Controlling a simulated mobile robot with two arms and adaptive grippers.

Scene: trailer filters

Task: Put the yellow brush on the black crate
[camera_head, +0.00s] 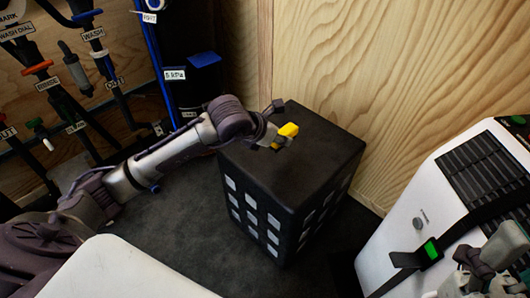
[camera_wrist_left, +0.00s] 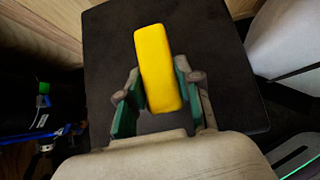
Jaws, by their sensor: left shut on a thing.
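The yellow brush (camera_head: 288,131) shows as a small yellow block at the end of my left arm, over the top of the black crate (camera_head: 320,144). My left gripper (camera_head: 276,138) is shut on it. In the left wrist view the brush (camera_wrist_left: 158,65) lies between the two green-padded fingers of the left gripper (camera_wrist_left: 150,98), with the dark crate top (camera_wrist_left: 215,75) behind it. I cannot tell whether the brush touches the crate top. My right gripper (camera_head: 490,262) is partly in view at the lower right corner, and its fingers are unclear.
A white case (camera_head: 385,260) with a black grille and a strap with a green buckle (camera_head: 431,249) stands at the right. Hoses and labelled pipes (camera_head: 75,68) line the left wall. A wooden wall (camera_head: 400,60) rises behind the crate. The crate top around the brush looks clear.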

